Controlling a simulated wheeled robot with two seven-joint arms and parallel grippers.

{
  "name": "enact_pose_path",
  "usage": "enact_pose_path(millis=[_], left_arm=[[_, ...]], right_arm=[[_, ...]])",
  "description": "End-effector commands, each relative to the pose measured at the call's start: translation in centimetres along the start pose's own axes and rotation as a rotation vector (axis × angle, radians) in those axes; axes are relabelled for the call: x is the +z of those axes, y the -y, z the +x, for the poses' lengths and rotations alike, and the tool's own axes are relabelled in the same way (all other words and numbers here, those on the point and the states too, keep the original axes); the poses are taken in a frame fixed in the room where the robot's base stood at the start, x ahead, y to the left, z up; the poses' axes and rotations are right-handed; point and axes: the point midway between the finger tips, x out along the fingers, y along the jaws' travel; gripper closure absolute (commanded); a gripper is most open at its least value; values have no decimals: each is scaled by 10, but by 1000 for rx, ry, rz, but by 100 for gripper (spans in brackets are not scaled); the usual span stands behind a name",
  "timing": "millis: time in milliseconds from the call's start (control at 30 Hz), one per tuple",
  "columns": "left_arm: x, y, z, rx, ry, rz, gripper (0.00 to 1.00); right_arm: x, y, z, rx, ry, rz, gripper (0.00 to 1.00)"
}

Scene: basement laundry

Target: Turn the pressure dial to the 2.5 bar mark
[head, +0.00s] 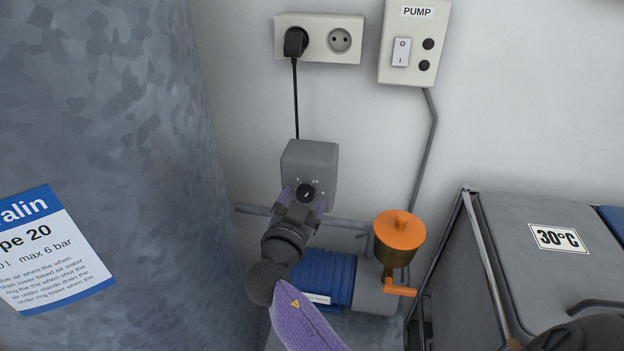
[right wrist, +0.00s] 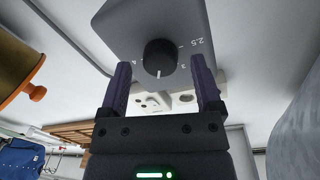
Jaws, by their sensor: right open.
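The pressure dial is a round black knob (head: 305,191) on the front of a grey box (head: 309,160) above the blue pump. In the right wrist view the knob (right wrist: 160,55) shows close up, with marks 2.5, 3 and 4 around it on the grey box (right wrist: 130,22). Its pale pointer line lies between the 3 and 4 marks. My right gripper (head: 303,200) is at the dial. Its two purple fingers (right wrist: 161,72) are open, one on each side of the knob, with a gap on both sides. My left gripper is not in view.
A blue pump (head: 330,275) with an orange-capped brass fitting (head: 399,230) and orange lever (head: 400,288) stands below. A large grey tank (head: 110,130) is at left, a grey 30°C bin (head: 520,225) at right. A black cable (head: 296,100) hangs above the box.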

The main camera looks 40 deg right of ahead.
Motion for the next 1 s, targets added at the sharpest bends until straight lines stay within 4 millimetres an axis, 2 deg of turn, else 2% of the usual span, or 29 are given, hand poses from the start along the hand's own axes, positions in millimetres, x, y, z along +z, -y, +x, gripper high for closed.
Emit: enact_pose_path(millis=[367, 767, 1000], left_arm=[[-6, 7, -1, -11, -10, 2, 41], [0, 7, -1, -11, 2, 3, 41], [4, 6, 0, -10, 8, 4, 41]], right_arm=[[1, 0, -2, 1, 0, -1, 18], [1, 0, -2, 1, 0, -1, 100], [1, 0, -2, 0, -1, -13, 100]])
